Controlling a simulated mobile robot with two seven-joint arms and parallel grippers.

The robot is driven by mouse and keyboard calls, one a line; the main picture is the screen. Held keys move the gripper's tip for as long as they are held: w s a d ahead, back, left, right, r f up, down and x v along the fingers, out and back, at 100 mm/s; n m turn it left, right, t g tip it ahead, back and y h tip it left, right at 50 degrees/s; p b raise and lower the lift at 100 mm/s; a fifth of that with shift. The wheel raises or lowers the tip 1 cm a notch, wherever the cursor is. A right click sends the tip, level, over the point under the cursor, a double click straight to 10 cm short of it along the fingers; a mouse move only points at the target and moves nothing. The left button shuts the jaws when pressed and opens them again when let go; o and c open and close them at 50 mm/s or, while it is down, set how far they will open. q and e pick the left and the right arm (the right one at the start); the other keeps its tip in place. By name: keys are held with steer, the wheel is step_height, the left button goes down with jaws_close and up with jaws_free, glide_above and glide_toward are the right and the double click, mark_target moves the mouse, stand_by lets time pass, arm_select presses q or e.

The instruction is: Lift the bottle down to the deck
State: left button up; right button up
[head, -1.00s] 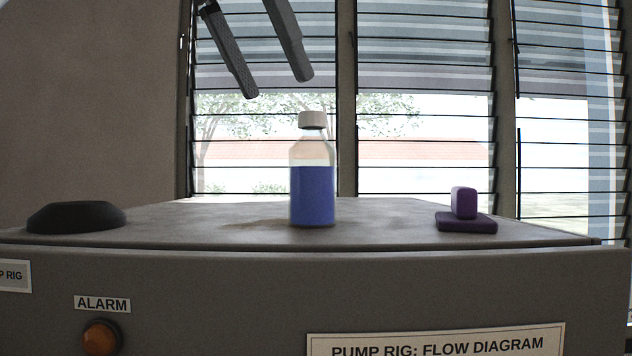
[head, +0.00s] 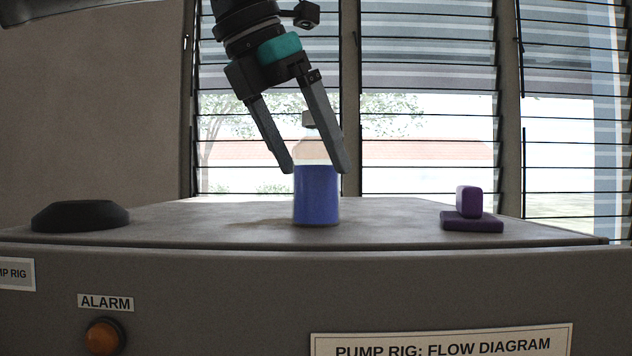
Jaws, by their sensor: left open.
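The bottle (head: 316,197) stands upright on top of the grey cabinet (head: 200,222). It is clear, with blue liquid in its lower part and a pale cap that is partly hidden by a finger of my left gripper. My left gripper (head: 318,170) comes down from above, tilted, with its jaws open. Its fingertips are at the height of the bottle's shoulder, one to the left and one at the right side in the picture. I cannot tell whether either finger touches the bottle. The deck cannot be made out. My right gripper is not in view.
A black dome-shaped object (head: 80,216) sits on the cabinet top at the left. Purple blocks (head: 471,222) lie at the right. The top between them and the bottle is clear. Louvred windows (head: 430,140) stand behind. An amber alarm lamp (head: 104,338) is on the cabinet front.

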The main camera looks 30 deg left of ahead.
mark_target(316, 178)
arm_select(q)
steer(key=shift+x, duration=1.9)
steer(key=shift+s, duration=0.1)
steer(key=shift+c, duration=0.4)
steer(key=c, duration=1.5)
